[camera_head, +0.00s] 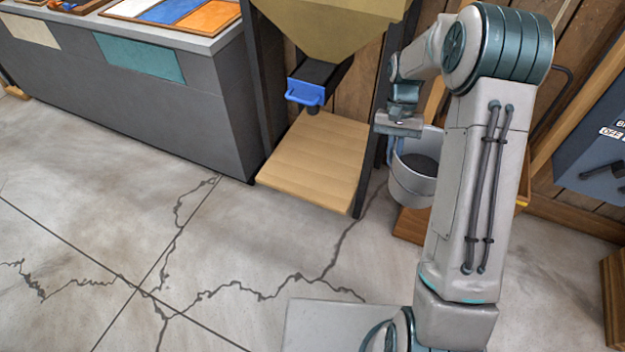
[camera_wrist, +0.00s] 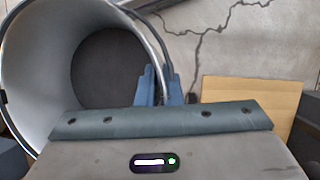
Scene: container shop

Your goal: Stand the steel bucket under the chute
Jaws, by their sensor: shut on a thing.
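The steel bucket (camera_head: 412,186) hangs upright at my gripper (camera_head: 396,150), right of the chute, partly hidden by my arm. In the wrist view the bucket (camera_wrist: 52,60) fills the left side, with its dark inside showing. My gripper (camera_wrist: 163,90) is shut at the bucket's near side, by the dark handle; the exact grip point is hard to see. The chute (camera_head: 318,72) with a blue handle (camera_head: 306,93) sits below a yellowish hopper (camera_head: 330,25). Under it is a bare wooden board (camera_head: 315,160), which also shows in the wrist view (camera_wrist: 250,107).
A dark post (camera_head: 376,120) stands between the board and the bucket. A grey counter (camera_head: 170,95) with coloured trays is at the left. A wooden stand (camera_head: 410,226) is below the bucket. A blue-grey box (camera_head: 595,150) is at the right. The cracked floor in front is clear.

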